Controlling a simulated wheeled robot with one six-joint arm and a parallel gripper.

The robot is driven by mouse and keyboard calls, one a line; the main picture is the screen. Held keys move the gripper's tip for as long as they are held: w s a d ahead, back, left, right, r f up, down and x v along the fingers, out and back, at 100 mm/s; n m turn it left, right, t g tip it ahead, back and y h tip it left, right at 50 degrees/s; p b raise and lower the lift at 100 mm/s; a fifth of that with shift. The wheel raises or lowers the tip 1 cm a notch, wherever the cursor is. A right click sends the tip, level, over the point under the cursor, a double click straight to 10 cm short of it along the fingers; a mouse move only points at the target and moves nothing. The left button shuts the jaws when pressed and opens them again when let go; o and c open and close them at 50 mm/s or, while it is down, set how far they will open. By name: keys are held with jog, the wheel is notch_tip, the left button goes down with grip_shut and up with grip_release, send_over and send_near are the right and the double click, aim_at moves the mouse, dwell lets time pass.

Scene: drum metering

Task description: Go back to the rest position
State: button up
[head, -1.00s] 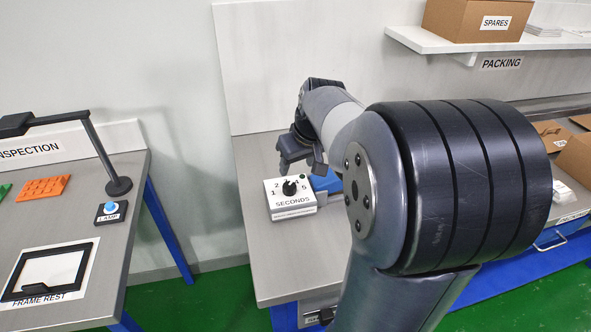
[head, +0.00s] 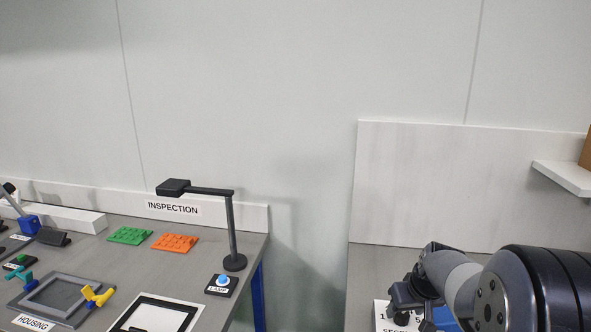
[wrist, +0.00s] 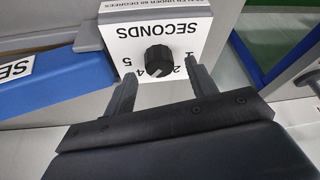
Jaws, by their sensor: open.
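My gripper (wrist: 158,78) is open in the wrist view, its two fingers apart and nothing between them but the view of the timer box. The white timer box (wrist: 207,20) marked SECONDS shows upside down there, with a black knob (wrist: 159,59) lying between the fingertips in the picture. I cannot tell whether the fingers touch the knob. In the head view my gripper (head: 402,300) is low at the right, over the box (head: 381,315), which is partly hidden and cut off by the lower edge.
A blue part (wrist: 55,95) with a white label lies beside the box. At left in the head view is the inspection table with a lamp (head: 232,230), a blue button (head: 223,281), green (head: 130,235) and orange (head: 176,243) pieces and a grey housing (head: 60,298). A gap separates the two tables.

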jog(key=shift+x, duration=0.95)
